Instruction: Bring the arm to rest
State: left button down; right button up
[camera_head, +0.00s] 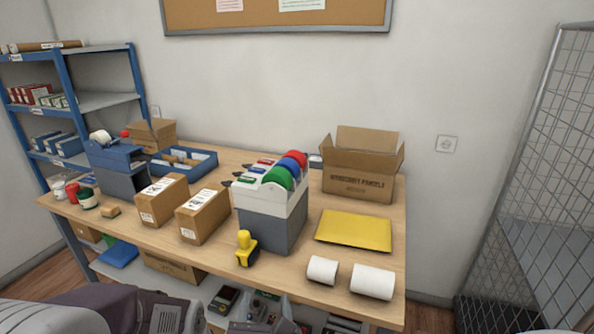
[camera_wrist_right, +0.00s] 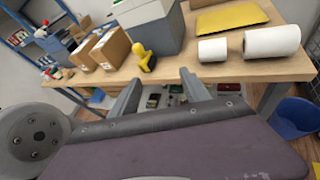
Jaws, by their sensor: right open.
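My right gripper (camera_head: 262,314) is at the bottom edge of the head view, low in front of the table (camera_head: 312,284). In the right wrist view the right gripper (camera_wrist_right: 160,82) shows two spread fingers with nothing between them. It is open and empty, apart from the table's front edge. Parts of my own arm show at the bottom left of the head view. I see no left gripper fingers there.
A yellow-black stamp (camera_head: 246,248), white rolls (camera_head: 372,281), a yellow envelope (camera_head: 354,229), a tape dispenser unit (camera_head: 268,218) and boxes (camera_head: 203,214) stand on the table. A shelf below holds clutter. A wire cage (camera_head: 540,170) is right; a blue bin (camera_wrist_right: 293,118) is below right.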

jog(key=w+d+r+m+g+h+p, duration=0.1)
jog(key=w+d+m+h, duration=0.25)
jog(key=d, duration=0.35)
jog(key=w+d+m+g+h+p, duration=0.1)
jog(key=w+d+m+h+p, duration=0.2)
jog(key=d, duration=0.5)
jog(key=s+d+f+m+g+h, duration=0.1)
jog(key=d+f+m+g+h, duration=0.25)
jog(key=d, duration=0.75)
jog(key=s+d+f+m+g+y+p, duration=0.2)
jog(key=s+d+f+m+g, duration=0.15)
jog(key=s+m, duration=0.3)
jog(key=s+d+f+m+g+y+p, duration=0.2)
jog(key=s+m+g, duration=0.3)
jog(key=m, duration=0.3)
pick_arm(q)
notch_tip(320, 180, up, 8)
jog(key=shift+w+f, duration=0.15)
jog(key=shift+w, duration=0.3)
pick_arm(e)
jog(key=w+a+f+m+y, duration=0.1)
jog(key=a+m+y, duration=0.1)
jog(key=a+m, duration=0.2)
jog(key=w+a+f+m+t+y, duration=0.1)
jog(key=a+m+y, duration=0.2)
jog(key=m, duration=0.4)
jog(key=shift+w+a+f, duration=0.25)
jog(key=shift+w+a, duration=0.05)
jog(key=shift+a, duration=0.2)
